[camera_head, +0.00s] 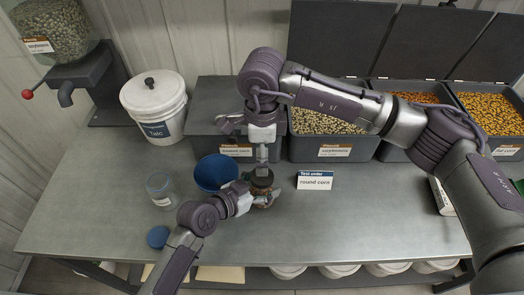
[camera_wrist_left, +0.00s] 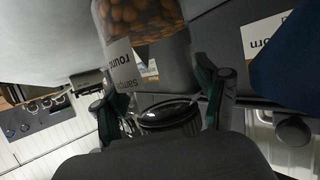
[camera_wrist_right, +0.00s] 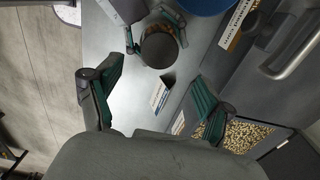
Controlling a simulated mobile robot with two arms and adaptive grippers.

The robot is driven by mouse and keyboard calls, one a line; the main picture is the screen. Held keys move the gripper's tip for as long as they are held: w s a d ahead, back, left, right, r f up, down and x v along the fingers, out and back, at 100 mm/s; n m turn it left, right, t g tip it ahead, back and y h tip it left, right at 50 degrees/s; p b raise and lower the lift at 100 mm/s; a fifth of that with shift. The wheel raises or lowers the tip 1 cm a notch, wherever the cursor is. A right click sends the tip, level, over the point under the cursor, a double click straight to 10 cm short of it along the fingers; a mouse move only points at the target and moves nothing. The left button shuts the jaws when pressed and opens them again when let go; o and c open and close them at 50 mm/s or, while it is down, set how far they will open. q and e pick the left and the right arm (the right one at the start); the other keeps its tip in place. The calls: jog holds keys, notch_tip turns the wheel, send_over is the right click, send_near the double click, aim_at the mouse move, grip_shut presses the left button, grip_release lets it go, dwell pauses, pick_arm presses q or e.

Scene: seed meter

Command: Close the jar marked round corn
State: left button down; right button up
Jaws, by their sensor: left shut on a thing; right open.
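A jar (camera_head: 262,179) of brown-orange seeds stands front of the bins. In the left wrist view this jar (camera_wrist_left: 140,18) carries a label partly reading "sampl… roun…". My left gripper (camera_head: 250,196) is shut around it. A blue lid (camera_head: 158,236) lies on the table, away from both grippers.
A clear jar (camera_head: 160,190) stands left of a blue bowl or funnel (camera_head: 217,172). A "round corn" sign (camera_head: 314,181) stands right of the held jar. Seed bins (camera_head: 335,148) and a Talc bucket (camera_head: 155,105) line the back. The front right table is clear.

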jog(key=shift+f, duration=4)
jog(key=c, duration=1.2)
jog(key=o, duration=1.3)
jog(key=shift+o, duration=0.2)
jog(key=shift+r, duration=0.15)
notch_tip(320, 180, up, 12)
